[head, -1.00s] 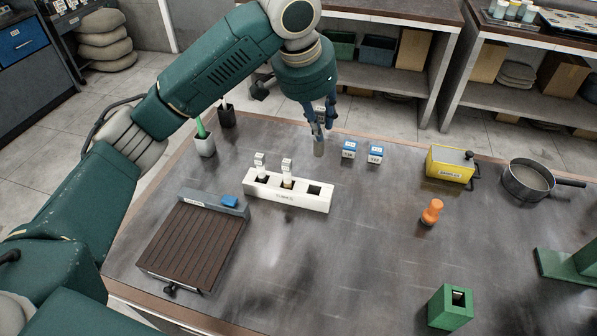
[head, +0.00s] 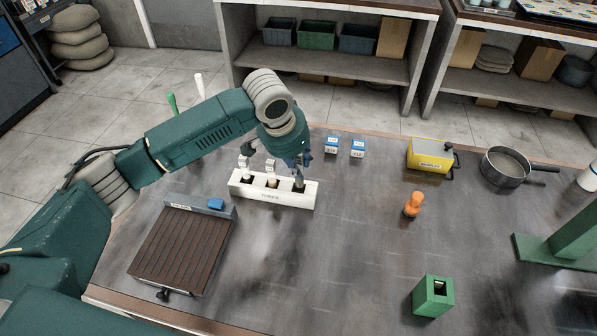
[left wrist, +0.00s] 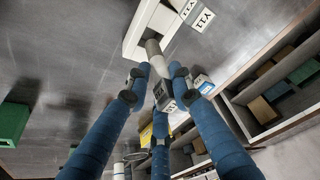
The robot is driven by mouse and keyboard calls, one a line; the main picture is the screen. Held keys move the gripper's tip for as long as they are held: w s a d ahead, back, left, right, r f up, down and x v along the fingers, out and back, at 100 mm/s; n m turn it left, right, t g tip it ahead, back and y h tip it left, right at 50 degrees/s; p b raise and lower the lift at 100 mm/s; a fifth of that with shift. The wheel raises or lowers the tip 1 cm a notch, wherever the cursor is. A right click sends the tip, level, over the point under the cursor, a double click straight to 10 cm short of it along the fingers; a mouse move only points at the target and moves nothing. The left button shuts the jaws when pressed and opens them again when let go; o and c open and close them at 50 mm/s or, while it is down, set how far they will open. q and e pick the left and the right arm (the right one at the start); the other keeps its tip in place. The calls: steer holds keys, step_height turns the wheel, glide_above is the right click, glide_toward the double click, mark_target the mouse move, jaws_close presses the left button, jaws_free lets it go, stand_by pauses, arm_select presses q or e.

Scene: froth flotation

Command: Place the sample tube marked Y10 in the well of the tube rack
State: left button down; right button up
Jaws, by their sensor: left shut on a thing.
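The white tube rack (head: 262,196) stands on the table. My left gripper (head: 300,172) is over the rack's right end, shut on a pale sample tube (left wrist: 153,48) that points down at the right well. In the left wrist view the tube's lower end is at the dark well opening of the rack (left wrist: 136,38); I cannot tell how far inside it is. The held tube's label is not legible. A neighbouring label (left wrist: 203,18) reads Y11. My right gripper is not in view.
Two blue-and-white blocks (head: 331,146) (head: 357,148) stand behind and right of the rack. A brown slatted board (head: 180,250) lies in front left. A yellow box (head: 430,157), a pan (head: 507,166), an orange piece (head: 413,205) and a green holder (head: 433,297) stand to the right.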

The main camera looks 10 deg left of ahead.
mark_target(299, 187)
arm_select(q)
step_height(299, 187, down, 4)
steer(key=shift+f+p, duration=0.1)
steer(key=shift+p, duration=0.3)
steer(key=shift+f, duration=0.15)
steer(key=shift+f, duration=0.15)
steer(key=c, duration=1.5)
jaws_free()
steer(key=b+v, duration=0.2)
steer(key=v, duration=1)
steer(key=shift+r, duration=0.25)
